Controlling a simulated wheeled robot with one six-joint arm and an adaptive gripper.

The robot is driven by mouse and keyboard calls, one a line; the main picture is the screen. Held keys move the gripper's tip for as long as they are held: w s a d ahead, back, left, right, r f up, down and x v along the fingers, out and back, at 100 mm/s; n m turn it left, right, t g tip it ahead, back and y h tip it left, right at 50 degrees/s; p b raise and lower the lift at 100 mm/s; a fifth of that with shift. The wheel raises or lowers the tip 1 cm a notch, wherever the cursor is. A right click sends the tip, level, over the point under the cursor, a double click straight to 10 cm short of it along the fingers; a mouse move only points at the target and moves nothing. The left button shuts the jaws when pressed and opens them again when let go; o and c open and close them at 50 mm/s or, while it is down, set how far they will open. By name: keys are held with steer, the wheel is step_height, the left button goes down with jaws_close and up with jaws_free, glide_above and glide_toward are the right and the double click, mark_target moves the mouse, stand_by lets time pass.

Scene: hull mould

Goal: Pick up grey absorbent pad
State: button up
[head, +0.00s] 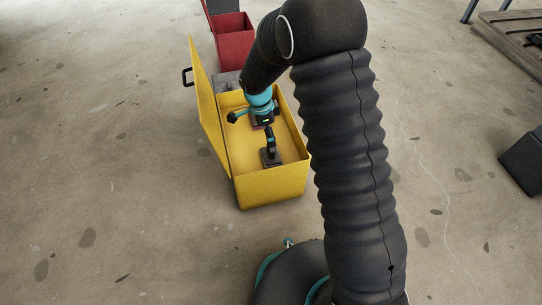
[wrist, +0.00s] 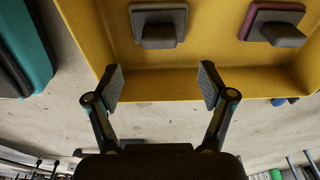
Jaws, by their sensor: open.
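An open yellow box (head: 270,189) stands on the floor, and its yellow wall and floor fill the upper wrist view (wrist: 200,82). A grey pad with a darker raised block (wrist: 158,25) lies in the box, at the top middle of the wrist view. A dark flat piece (head: 270,158) shows near the box's front end in the head view; I cannot tell surely that it is the same pad. My gripper (wrist: 160,84) is open and empty. In the wrist view its fingers lie below the pad, apart from it. The head view shows it over the box, partly overlapping the contents.
A maroon-edged piece with a dark block (wrist: 279,27) lies beside the grey pad. The yellow lid (head: 207,108) stands open at the left. A red box (head: 234,39) is behind, and a dark block (head: 524,160) and pallet (head: 512,38) are at right. Left floor is mostly clear.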

mark_target(271, 153)
steer(key=shift+d+f+b, duration=0.15)
steer(key=shift+f+b, duration=0.05)
steer(key=shift+f, duration=1.25)
steer(key=shift+d+f+b, duration=0.15)
steer(key=shift+d+f, duration=0.05)
steer(key=shift+f, duration=1.2)
steer(key=shift+d+f+b, duration=0.15)
steer(key=shift+f+b, duration=0.05)
steer(key=shift+f, duration=1.25)
steer(key=c, duration=1.3)
